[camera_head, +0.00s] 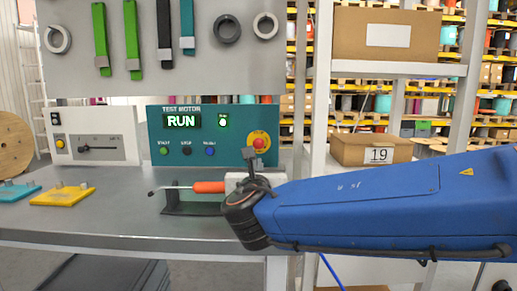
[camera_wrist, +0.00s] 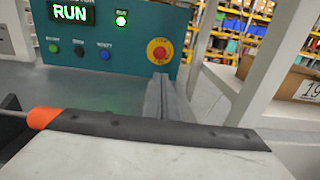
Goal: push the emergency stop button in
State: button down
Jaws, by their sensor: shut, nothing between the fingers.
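The emergency stop button (camera_head: 260,142) is a red knob on a yellow disc at the lower right of the teal test motor panel (camera_head: 219,112). It also shows in the wrist view (camera_wrist: 158,51), just above my fingertips. My gripper (camera_head: 249,154) is shut and empty, its dark fingers held together in front of and slightly below the button. The wrist view shows the fingers (camera_wrist: 159,84) from behind, pointing towards the panel. I cannot tell the exact gap between the tips and the button. The panel's display (camera_head: 181,121) reads RUN, and a green lamp (camera_head: 222,123) is lit.
Green, dark and blue buttons sit left on the panel. A white post (camera_head: 318,110) stands to the right. A box (camera_head: 371,149) marked 19 is on a shelf.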

aim_at(259, 143)
jog(key=w, duration=2)
jog(key=shift+s, duration=0.1)
jog(key=shift+w, duration=0.6)
jog(key=shift+w+d+r, duration=0.1)
jog(key=shift+w+r, duration=0.15)
jog(key=shift+r, duration=0.05)
